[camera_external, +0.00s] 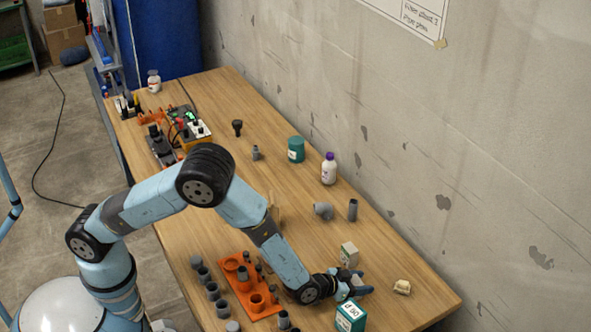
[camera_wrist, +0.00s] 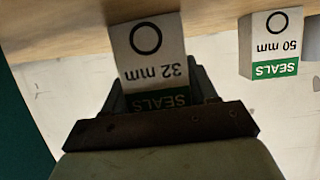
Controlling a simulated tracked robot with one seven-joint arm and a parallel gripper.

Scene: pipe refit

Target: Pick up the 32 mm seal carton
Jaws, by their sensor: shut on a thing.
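The 32 mm seal carton (camera_wrist: 152,62) is white with a black ring, "32 mm" lettering and a green SEALS band. It appears upside down in the wrist view. My gripper (camera_wrist: 160,90) is shut on it, with a finger on each side. In the external view my gripper (camera_external: 352,287) is low near the table's right end. There the held carton is mostly hidden by the gripper, and I cannot tell whether it touches the table.
A 50 mm seal carton (camera_wrist: 275,45) stands beside it, and also shows in the external view (camera_external: 349,254). A teal box (camera_external: 350,316) stands close on the other side. An orange rack (camera_external: 262,306) and several grey fittings are left of the gripper. A crumpled pale item (camera_external: 402,287) lies right.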

